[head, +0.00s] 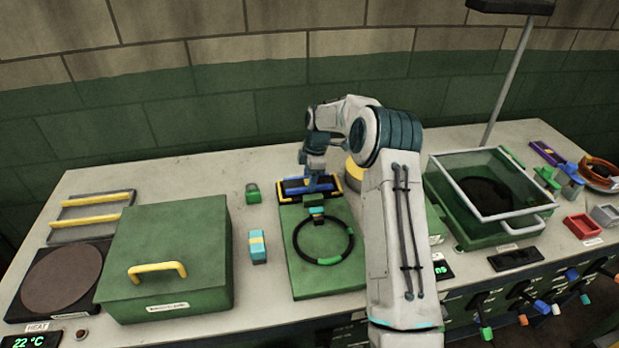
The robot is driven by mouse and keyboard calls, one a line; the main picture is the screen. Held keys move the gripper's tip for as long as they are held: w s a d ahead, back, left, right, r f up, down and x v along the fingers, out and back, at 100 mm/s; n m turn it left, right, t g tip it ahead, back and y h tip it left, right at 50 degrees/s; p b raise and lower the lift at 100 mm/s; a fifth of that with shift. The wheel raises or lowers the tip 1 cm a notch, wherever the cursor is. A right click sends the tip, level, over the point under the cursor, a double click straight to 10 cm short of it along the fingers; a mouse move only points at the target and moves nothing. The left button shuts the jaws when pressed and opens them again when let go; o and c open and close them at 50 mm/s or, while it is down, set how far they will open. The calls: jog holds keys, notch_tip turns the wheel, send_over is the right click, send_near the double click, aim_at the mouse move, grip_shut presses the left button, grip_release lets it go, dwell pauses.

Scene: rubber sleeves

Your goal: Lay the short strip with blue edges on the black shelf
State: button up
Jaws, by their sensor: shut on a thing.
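My gripper (319,184) reaches down over a black tray with yellow edges (338,190), behind the green board. It is shut on a strip with blue edges (297,186), which lies low at the tray. Whether the strip is clear of the tray floor I cannot tell. The gripper fingers hide part of the strip.
A green board (296,275) carries a black ring (297,248). A green box with a yellow handle (190,245) stands left; a clear-lidded green box (459,211) stands right of my arm.

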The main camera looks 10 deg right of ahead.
jog(key=shift+f, duration=0.4)
jog(key=o, duration=0.7)
jog(key=shift+f, duration=0.1)
